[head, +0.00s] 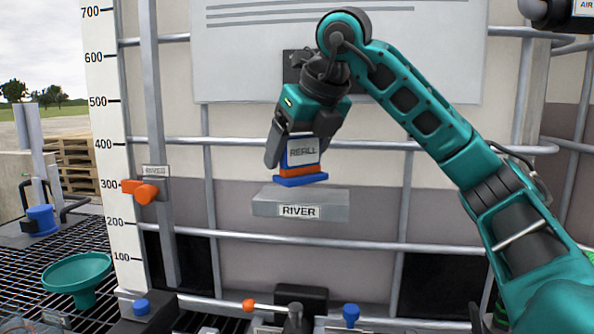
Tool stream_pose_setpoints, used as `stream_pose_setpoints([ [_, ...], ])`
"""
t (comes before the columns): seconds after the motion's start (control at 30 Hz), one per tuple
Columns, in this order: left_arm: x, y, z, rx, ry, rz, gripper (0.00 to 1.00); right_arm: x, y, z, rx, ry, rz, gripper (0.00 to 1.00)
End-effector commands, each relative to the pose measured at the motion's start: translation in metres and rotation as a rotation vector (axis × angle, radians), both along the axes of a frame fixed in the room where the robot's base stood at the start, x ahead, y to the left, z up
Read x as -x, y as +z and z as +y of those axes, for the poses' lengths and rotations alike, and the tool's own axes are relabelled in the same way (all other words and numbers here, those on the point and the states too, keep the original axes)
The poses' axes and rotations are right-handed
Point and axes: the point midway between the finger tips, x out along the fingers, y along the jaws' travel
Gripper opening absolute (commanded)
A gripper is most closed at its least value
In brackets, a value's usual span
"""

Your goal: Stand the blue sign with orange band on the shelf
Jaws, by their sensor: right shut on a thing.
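The blue sign with the orange band (303,155) is upright in the middle of the head view. It carries a pale label reading "REALL" or similar, and its blue base is at the bottom. My right gripper (300,146) is shut on its upper part, reaching in from the upper right. The grey shelf (265,208), labelled "RIVER", is below the sign. The sign's base appears slightly above the shelf's top, with a small gap. My left gripper is not in view.
Metal cage bars (365,145) and a white board (250,50) are behind the shelf. An orange-handled valve (147,193) is at left. A green funnel (78,272) stands on the grating at lower left. Blue and orange knobs (351,313) line the bottom edge.

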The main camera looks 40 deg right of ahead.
Motion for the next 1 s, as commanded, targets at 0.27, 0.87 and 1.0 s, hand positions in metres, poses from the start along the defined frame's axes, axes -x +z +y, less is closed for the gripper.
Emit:
stream_pose_setpoints([
  [0.27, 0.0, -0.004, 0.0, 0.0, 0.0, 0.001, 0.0, -0.002, -0.031, -0.003, 0.0, -0.001, 0.001, 0.48],
  [0.87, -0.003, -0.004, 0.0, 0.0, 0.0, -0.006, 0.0, -0.002, -0.033, -0.003, 0.0, 0.0, 0.001, 1.0],
  [1.0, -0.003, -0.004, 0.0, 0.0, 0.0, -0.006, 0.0, -0.002, -0.033, -0.003, 0.0, 0.0, 0.001, 1.0],
])
